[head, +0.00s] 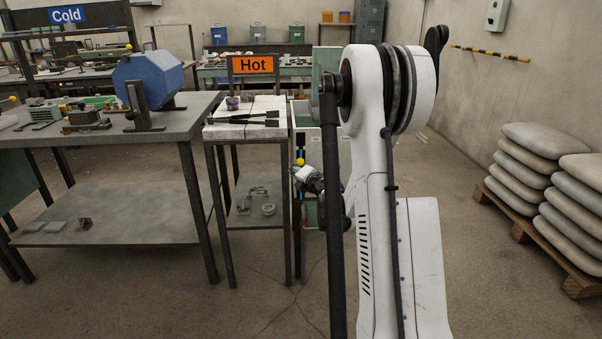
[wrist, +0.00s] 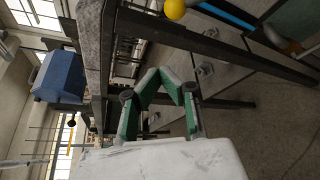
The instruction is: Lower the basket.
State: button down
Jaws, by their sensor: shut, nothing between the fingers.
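No basket can be made out in either view. A yellow ball knob (head: 300,161) shows just beyond the right side of the Hot table, and a yellow ball also shows at the top of the wrist view (wrist: 174,9). My gripper (head: 308,178) is low beside that table, close below the knob in the head view and partly hidden by my arm. In the wrist view, its green fingers (wrist: 168,76) are shut and empty. The yellow ball stands apart from the fingertips there.
The Hot table (head: 240,132) holds dark tongs (head: 245,120), with loose parts on its lower shelf. The left workbench (head: 175,133) carries a blue drum-like unit (head: 147,78). Stacked sacks (head: 530,170) stand on a pallet at right. Floor between is clear.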

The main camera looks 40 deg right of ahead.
aim_at(284, 172)
jog(key=f, duration=0.1)
jog(key=d+f, duration=0.1)
jog(key=f, duration=0.1)
jog(key=shift+s+d+n+g, duration=0.3)
jog(key=shift+s, duration=0.1)
jog(key=x, duration=1)
jog(key=shift+w+a, duration=0.15)
jog(key=shift+w, duration=0.05)
jog(key=s+d+r+p, duration=0.1)
jog(key=d+r, duration=0.1)
jog(key=d, duration=0.1)
jog(key=shift+s+r+p, duration=0.1)
jog(key=shift+s+p, duration=0.25)
jog(key=shift+s, duration=0.05)
jog(key=shift+d+r, duration=0.1)
jog(key=shift+r, duration=0.05)
